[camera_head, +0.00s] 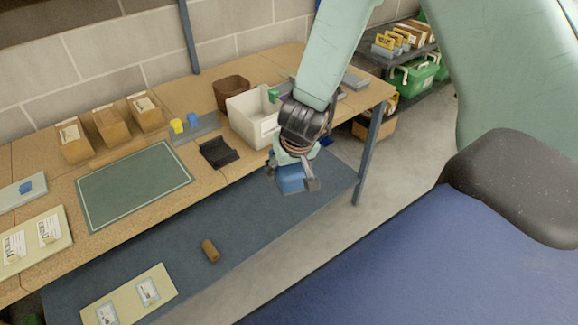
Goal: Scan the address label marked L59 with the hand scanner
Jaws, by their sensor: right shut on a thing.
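My right gripper (291,176) is shut on a blue, boxy thing that looks like the hand scanner (290,184). It holds it in the air in front of the table edge, above the lower shelf; the gripper hides part of it. A cream board (33,262) with two white labels (49,230) lies on the table at the far left. A second cream board (165,278) with two labels (148,291) lies on the lower shelf at the bottom left. The print is too small to read, so I cannot tell which label is L59. My left gripper is not in view.
The wooden table (60,185) carries a green mat (133,184), a black holder (218,152), a white bin (243,108) and several cardboard boxes (108,125). A table leg (368,160) stands right of my gripper.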

